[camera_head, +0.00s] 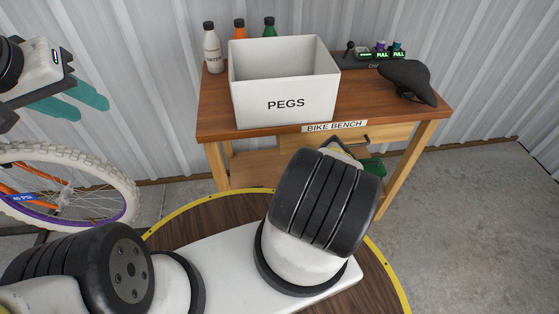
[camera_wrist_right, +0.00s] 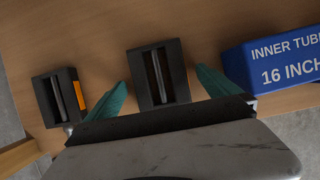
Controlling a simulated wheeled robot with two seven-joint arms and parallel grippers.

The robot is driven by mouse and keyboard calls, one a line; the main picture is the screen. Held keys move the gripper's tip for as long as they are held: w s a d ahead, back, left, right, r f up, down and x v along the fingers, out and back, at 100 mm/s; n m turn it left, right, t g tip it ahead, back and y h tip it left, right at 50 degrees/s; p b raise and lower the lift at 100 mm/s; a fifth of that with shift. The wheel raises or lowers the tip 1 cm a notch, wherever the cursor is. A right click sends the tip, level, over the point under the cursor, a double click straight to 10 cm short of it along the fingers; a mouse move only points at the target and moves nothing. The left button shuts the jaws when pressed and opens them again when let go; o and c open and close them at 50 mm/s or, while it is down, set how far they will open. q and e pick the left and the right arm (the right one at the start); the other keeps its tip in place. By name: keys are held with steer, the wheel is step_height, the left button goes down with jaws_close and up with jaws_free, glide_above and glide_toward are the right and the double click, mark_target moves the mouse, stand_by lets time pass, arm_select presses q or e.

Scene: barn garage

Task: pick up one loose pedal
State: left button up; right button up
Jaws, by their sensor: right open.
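In the right wrist view, a black pedal (camera_wrist_right: 142,77) with a slotted frame lies on a wooden surface. My right gripper (camera_wrist_right: 160,82) is open, with one teal finger on each side of this pedal and gaps between; I cannot tell how far above it the fingers are. A second black pedal (camera_wrist_right: 41,97) with an orange reflector lies to its left, outside the fingers. No pedal shows in the head view, where my right arm hides its own gripper. My left gripper (camera_head: 80,108) is at the upper left there, open and empty, fingers apart.
A blue inner tube box (camera_wrist_right: 240,65) lies right of the right fingers. The bike bench (camera_head: 215,125) carries a white PEGS bin (camera_head: 285,80), bottles (camera_head: 212,50) and a black saddle (camera_head: 408,80). A bike wheel (camera_head: 118,180) stands at left. Concrete floor is clear at right.

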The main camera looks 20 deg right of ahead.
steer(key=c, duration=1.6)
steer(key=shift+r, duration=0.15)
